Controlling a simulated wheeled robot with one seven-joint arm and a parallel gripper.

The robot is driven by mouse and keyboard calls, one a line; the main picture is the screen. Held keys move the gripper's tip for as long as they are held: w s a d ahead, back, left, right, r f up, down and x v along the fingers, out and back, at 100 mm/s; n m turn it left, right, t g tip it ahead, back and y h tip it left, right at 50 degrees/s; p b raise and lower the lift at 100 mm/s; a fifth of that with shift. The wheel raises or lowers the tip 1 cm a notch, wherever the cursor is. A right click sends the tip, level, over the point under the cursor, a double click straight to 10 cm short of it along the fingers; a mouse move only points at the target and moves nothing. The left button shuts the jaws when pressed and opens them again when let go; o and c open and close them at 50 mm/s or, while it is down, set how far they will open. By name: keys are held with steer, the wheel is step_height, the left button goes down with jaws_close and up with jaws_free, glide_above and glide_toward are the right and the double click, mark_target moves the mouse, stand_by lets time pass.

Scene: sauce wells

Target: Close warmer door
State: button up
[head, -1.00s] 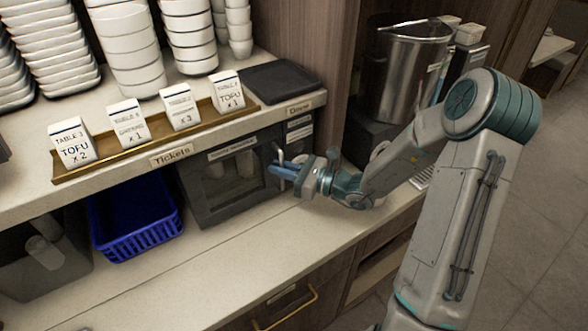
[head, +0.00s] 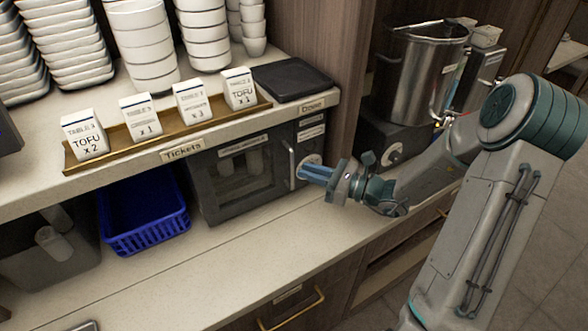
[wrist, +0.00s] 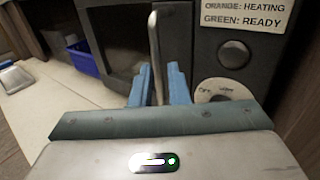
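The warmer (head: 308,137) is a dark box under the counter shelf. Its dark door (head: 240,182) has a window with pale shapes behind it, and looks flush or nearly flush with the front; a small gap cannot be ruled out. The upright metal handle (head: 291,163) is at the door's right edge; it also shows in the wrist view (wrist: 154,50). My gripper (head: 304,172) is just right of the handle, in front of the control panel. In the wrist view its blue fingers (wrist: 159,84) are apart, with the handle's lower part showing between them; contact is not visible.
A round knob (wrist: 218,92) and a status label (wrist: 243,14) are right of the handle. A blue basket (head: 145,225) stands left of the warmer. The ticket rail (head: 165,130) and stacked bowls are above. The counter (head: 200,265) in front is clear.

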steer(key=b+v, duration=0.1)
steer(key=v, duration=0.7)
steer(key=shift+d, duration=0.15)
steer(key=shift+s, duration=0.1)
